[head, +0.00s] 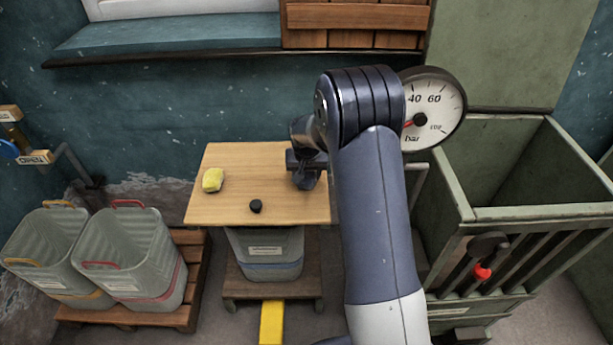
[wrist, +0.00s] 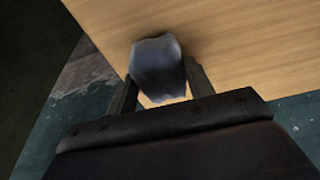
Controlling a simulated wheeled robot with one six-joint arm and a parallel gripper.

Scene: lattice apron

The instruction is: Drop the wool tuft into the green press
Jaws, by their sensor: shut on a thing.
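A grey-blue lump, which looks like the wool tuft (wrist: 158,68), sits between the two fingers of my gripper (wrist: 158,92) in the wrist view. My gripper is shut on it. In the head view my gripper (head: 306,178) is at the right end of the wooden board, and the tuft cannot be made out there. I cannot tell whether the tuft touches the board. The green press (head: 462,205) is an open-topped green bin with a slatted front at the right, apart from my gripper. My arm hides part of its left side.
The wooden board (head: 235,160) also holds a yellow lump (head: 213,180) and a small black lump (head: 256,206). Two grey bins, one with yellow handles (head: 40,245) and one with red (head: 125,245), stand at the left. A pressure gauge (head: 445,95) is above the press's left side.

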